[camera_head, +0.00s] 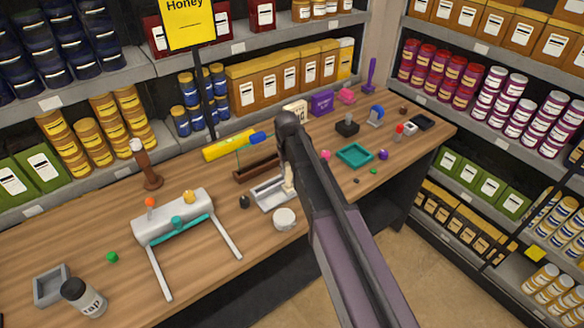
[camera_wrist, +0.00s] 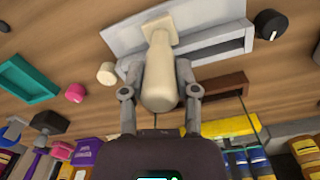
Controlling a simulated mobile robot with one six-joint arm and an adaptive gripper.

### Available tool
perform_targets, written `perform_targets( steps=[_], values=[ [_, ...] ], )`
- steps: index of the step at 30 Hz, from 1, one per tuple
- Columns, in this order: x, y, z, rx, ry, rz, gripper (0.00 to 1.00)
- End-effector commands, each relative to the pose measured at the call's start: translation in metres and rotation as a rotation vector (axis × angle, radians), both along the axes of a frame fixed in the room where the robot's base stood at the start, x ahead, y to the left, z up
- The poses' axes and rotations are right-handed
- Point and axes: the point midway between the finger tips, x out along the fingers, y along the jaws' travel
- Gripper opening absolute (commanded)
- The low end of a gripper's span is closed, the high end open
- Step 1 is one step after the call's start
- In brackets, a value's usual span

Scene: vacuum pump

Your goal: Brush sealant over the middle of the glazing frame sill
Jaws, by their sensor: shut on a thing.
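My gripper (camera_wrist: 160,78) is shut on a cream brush (camera_wrist: 160,92), its fingers on both sides of the rounded handle. The brush's flared end points down toward the pale grey glazing frame (camera_wrist: 115,36). In the wrist view it overlaps the frame left of its middle; I cannot tell whether it touches. In the head view the frame (camera_head: 268,199) lies on the bench, and my arm hides its right end and most of the gripper. A sliver of the brush (camera_head: 289,184) shows there beside the arm. No sealant is clearly visible on the frame.
A brown trough (camera_head: 258,168) and a yellow tube (camera_head: 229,145) lie behind the frame. A black knob (camera_head: 244,202) and a white round pot (camera_head: 284,219) stand close by. A teal tray (camera_head: 355,155) is to the right, a white roller-like stand (camera_head: 172,217) to the left.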

Motion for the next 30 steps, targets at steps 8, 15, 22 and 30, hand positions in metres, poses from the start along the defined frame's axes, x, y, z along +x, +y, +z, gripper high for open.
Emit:
perform_targets(
  steps=[8, 15, 22, 30],
  values=[
    [-0.0077, 0.0105, 0.0008, 0.000, 0.000, 0.000, 0.00],
    [-0.0078, 0.0109, 0.0007, 0.000, 0.000, 0.000, 0.00],
    [-0.0077, 0.0108, -0.0006, 0.000, 0.000, 0.000, 0.00],
    [-0.0064, 0.0092, -0.0007, 0.000, 0.000, 0.000, 0.00]
  ],
)
